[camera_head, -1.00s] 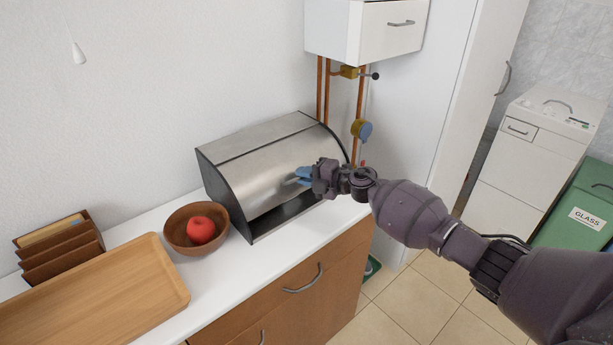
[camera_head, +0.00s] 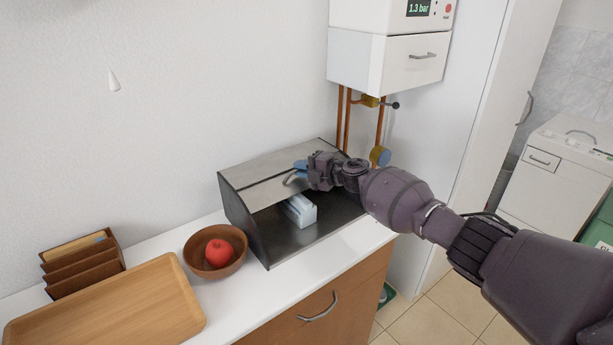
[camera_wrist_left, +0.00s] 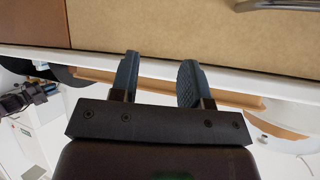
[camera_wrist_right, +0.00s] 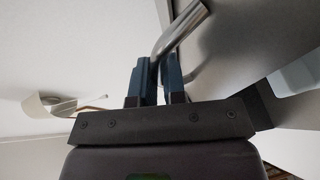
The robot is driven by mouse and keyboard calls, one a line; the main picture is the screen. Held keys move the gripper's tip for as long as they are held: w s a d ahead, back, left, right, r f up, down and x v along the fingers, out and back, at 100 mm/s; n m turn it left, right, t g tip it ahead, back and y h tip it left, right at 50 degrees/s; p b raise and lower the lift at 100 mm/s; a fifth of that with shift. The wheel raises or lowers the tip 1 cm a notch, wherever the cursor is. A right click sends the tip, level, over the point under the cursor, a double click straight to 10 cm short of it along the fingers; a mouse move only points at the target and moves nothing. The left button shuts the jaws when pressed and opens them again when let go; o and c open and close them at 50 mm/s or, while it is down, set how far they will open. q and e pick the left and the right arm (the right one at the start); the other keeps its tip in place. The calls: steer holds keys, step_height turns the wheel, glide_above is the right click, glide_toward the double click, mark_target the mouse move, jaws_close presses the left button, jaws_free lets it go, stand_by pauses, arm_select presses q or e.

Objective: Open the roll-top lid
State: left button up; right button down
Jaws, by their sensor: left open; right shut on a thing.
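The roll-top lid (camera_head: 266,192) is a brushed metal sheet on a dark bread box (camera_head: 243,225) on the white counter. It is raised well up, and the front of the box is open, showing a white and pale blue item (camera_head: 299,211) inside. My right gripper (camera_head: 301,167) is at the lid's front edge, shut on the curved metal handle (camera_head: 292,177). The handle (camera_wrist_right: 182,28) also shows between its fingers in the right wrist view. My left gripper (camera_wrist_left: 159,78) shows only in its own wrist view, open and empty, near the wooden cabinet front.
A brown bowl with a red apple (camera_head: 218,252) stands just left of the box. A wooden tray (camera_head: 110,310) and a letter rack (camera_head: 82,264) are farther left. A white boiler (camera_head: 385,58) with copper pipes hangs behind right of the box.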

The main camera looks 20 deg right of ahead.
steer(key=shift+w+a+r, duration=0.15)
steer(key=shift+w, duration=0.2)
steer(key=c, duration=1.5)
jaws_free()
steer(key=shift+s+d+r, duration=0.1)
steer(key=shift+s+d, duration=0.35)
steer(key=shift+p+v, duration=0.6)
steer(key=shift+v, duration=4.2)
